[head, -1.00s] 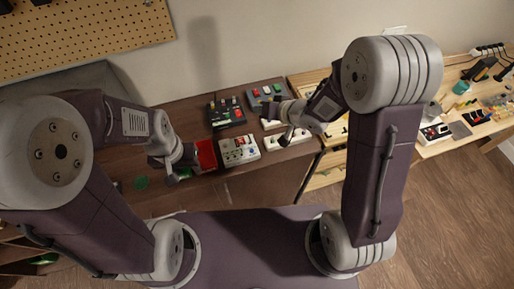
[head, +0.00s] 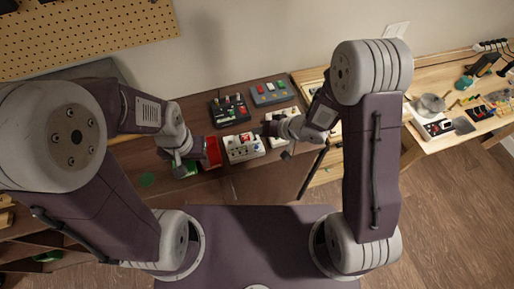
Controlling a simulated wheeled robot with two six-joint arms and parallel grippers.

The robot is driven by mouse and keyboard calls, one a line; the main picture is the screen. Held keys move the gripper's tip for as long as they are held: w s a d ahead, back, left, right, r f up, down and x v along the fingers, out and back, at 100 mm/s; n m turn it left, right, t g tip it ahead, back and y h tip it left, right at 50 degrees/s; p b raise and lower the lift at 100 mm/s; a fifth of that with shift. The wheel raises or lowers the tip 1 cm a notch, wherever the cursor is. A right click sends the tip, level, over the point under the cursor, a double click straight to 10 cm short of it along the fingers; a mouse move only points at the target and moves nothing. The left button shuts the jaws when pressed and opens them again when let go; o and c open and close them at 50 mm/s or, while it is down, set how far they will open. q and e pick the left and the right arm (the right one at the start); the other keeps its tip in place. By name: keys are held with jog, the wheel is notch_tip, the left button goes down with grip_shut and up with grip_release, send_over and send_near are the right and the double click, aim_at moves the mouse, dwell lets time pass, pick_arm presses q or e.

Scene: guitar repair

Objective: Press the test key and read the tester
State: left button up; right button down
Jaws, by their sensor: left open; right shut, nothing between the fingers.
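A white box with several small knobs and buttons (head: 243,148), perhaps the tester, lies on the dark brown bench. A black box with red and white parts (head: 229,111) and a grey box with coloured buttons (head: 271,93) stand behind it. I cannot tell which one carries the test key. My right gripper (head: 268,129) is shut and empty, just right of and behind the white box; whether it touches anything is unclear. It partly covers another white device (head: 285,113). My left gripper (head: 178,166) is open, left of a red item (head: 212,152), and its fingers are small in view.
A green disc (head: 148,179) lies on the bench at the left. A pegboard (head: 85,35) hangs on the wall. The bench's front strip is mostly clear.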

aim_at(256, 147)
notch_tip(256, 147, down, 7)
jog(key=b, duration=0.6)
jog(key=shift+a, duration=0.1)
jog(key=shift+f, duration=0.15)
dwell(1.4)
jog(key=shift+f+b, duration=0.3)
jog(key=shift+f, duration=0.1)
jog(key=shift+f, duration=0.45)
dwell(0.4)
jog(key=shift+r, duration=0.1)
jog(key=shift+r+p, duration=0.75)
jog(key=shift+p, duration=0.05)
